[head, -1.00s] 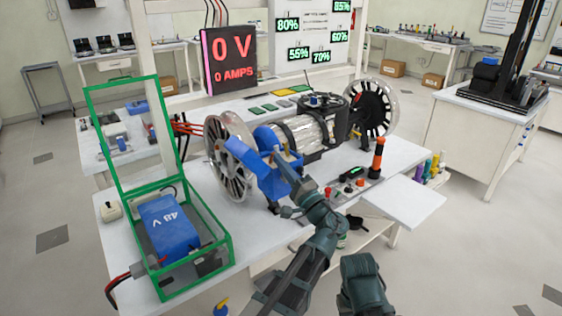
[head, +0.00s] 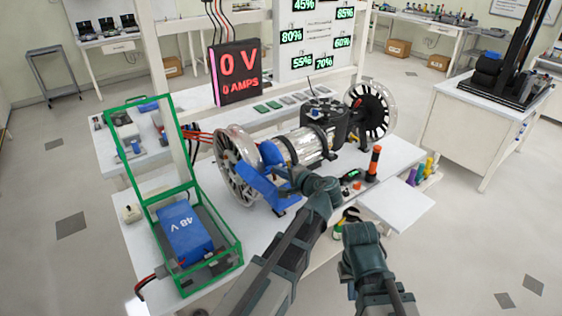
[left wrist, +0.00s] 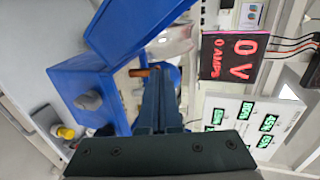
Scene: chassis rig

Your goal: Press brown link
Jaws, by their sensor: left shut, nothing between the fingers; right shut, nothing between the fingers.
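A small orange-brown piece, which looks like the brown link (left wrist: 138,72), shows in the left wrist view. It lies beside the tips of my left gripper (left wrist: 155,74), against blue parts. I cannot tell whether they touch. In the head view my left gripper (head: 284,178) is shut and empty at the blue bracket (head: 262,188) by the near wheel, and the brown piece cannot be made out there. My right gripper (head: 350,218) is low in front of the table edge, shut and empty, away from the rig.
The motor (head: 303,145) sits between two spoked wheels. A green-framed box (head: 240,262) with a blue 48 V battery (head: 183,232) stands at left. An orange-topped post (head: 375,160) stands right of the left arm. The display (head: 238,72) reads 0 V, 0 AMPS.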

